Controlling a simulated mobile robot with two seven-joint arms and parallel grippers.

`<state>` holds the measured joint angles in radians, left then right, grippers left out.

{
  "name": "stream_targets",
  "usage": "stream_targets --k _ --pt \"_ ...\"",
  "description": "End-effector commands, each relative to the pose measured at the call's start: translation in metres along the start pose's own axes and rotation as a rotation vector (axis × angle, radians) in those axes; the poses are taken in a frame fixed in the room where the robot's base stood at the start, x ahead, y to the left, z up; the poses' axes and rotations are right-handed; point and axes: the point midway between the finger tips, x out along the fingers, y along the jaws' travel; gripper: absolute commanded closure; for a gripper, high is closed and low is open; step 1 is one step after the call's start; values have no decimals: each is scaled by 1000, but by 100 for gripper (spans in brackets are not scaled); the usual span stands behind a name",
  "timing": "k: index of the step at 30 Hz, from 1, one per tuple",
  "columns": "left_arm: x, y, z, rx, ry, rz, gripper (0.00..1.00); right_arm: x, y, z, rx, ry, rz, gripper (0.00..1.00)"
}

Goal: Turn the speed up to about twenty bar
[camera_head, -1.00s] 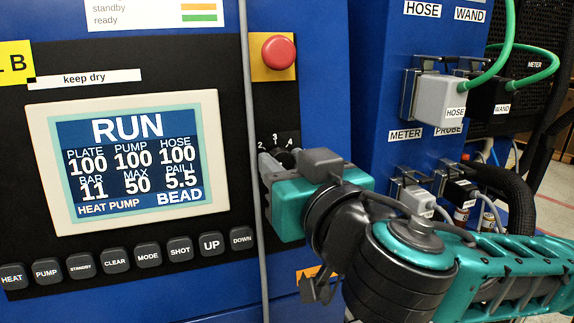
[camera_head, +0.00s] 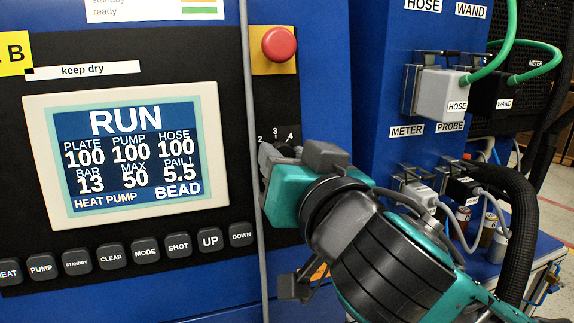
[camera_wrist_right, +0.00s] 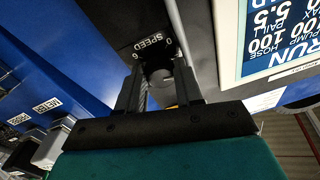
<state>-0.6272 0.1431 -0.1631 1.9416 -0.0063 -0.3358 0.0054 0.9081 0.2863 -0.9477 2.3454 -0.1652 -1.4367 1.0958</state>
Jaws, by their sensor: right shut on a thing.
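The speed knob (camera_wrist_right: 160,74) is a dark round knob below the "SPEED" label in the right wrist view. My right gripper (camera_wrist_right: 158,88) is shut on it, one finger on each side. In the head view my right gripper (camera_head: 272,160) reaches the panel under the marks 2, 3 and 4 and hides the knob. The display (camera_head: 128,148) reads RUN, with BAR 13, MAX 50 and PAILL 5.5. PLATE, PUMP and HOSE each read 100. My left gripper is not in view.
A red stop button (camera_head: 279,45) sits above the knob area. A row of keys including UP (camera_head: 210,240) runs below the display. A thin grey vertical rod (camera_head: 255,200) stands left of the gripper. Hose connectors (camera_head: 447,95) and cables are on the right.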

Motion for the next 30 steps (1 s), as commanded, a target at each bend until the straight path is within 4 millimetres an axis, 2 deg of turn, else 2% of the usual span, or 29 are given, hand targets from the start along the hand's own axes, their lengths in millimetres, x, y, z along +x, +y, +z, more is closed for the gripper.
stream_targets --k 15,30 --pt "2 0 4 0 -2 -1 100 0 -1 2 324 21 62 95" --pt "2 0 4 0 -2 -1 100 0 -1 1 423 34 81 95"
